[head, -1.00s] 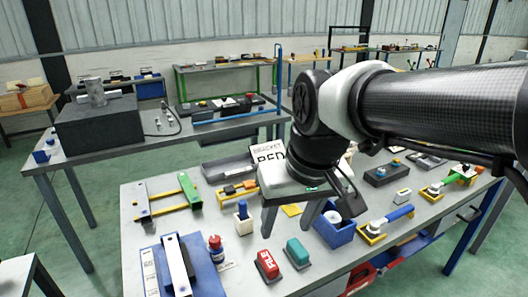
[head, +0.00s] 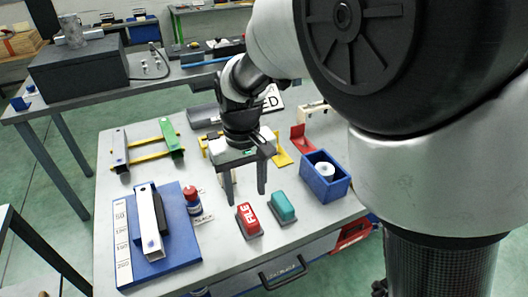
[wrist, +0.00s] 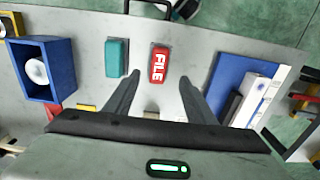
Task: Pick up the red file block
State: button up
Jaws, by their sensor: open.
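The red file block (head: 248,220), with white "FILE" lettering, lies on the grey workbench near its front edge. It also shows in the wrist view (wrist: 159,65), beyond and between my fingertips. My gripper (head: 245,198) is open and empty, pointing down, with its fingers above and behind the block in the head view. In the wrist view my gripper (wrist: 161,78) has its two fingers spread wide. The fingers do not appear to touch the block.
A teal block (head: 283,207) sits close to the right of the red one. A blue bin (head: 325,180) with a white roll stands farther right. A red-capped bottle (head: 193,201) and a blue board (head: 170,262) are at the left. The bench front edge is close.

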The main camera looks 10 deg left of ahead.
aim_at(248, 214)
jog(key=f+b, duration=0.1)
jog(key=f, duration=0.9)
jog(key=shift+w+f, duration=0.15)
jog(key=shift+w, duration=0.05)
jog(key=c, duration=1.2)
